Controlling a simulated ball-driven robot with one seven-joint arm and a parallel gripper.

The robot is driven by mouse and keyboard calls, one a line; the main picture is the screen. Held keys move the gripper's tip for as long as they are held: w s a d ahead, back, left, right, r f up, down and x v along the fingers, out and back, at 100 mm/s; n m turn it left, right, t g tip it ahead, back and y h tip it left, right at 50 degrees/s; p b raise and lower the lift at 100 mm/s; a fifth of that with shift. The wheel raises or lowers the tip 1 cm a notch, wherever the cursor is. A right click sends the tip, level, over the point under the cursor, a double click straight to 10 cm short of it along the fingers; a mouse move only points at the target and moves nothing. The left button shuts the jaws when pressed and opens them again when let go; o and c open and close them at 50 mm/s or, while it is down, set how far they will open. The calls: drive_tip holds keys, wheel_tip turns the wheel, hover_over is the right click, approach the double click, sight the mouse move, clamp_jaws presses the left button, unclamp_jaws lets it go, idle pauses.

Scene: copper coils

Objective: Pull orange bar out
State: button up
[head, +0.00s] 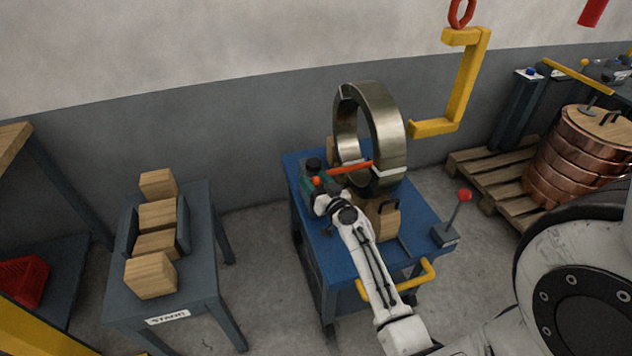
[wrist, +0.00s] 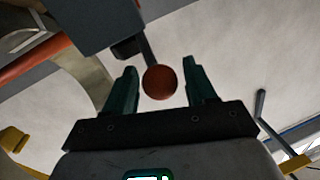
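The orange bar (head: 346,171) lies nearly level across the front of a metal ring (head: 386,125) on the blue cart (head: 425,215). Part of the bar also shows at the left of the wrist view (wrist: 38,60), outside my fingers. My gripper (head: 316,186) is at the bar's left end, above the cart. In the wrist view my gripper (wrist: 160,88) is open. An orange-red ball knob (wrist: 160,82) sits between its teal fingers, with a narrow gap on each side. A dark rod runs from the knob towards a dark block (wrist: 95,22).
A lever with a red knob (head: 464,195) stands at the cart's right corner. A yellow hook (head: 465,85) hangs behind the ring. A stand with wooden blocks (head: 157,216) is at the left. Copper coils (head: 568,150) sit on a pallet at the right.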

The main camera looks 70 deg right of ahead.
clamp_jaws()
idle(0.3)
drive_tip(key=w+a+p, duration=0.7)
drive_tip(key=w+a, duration=0.4)
drive_tip(key=w, duration=0.2)
drive_tip(key=shift+a, duration=0.1)
drive_tip(key=shift+o, duration=0.7)
unclamp_jaws()
drive_tip(key=p+v, duration=0.3)
drive_tip(key=v, duration=0.7)
drive_tip(key=shift+s+a, duration=0.3)
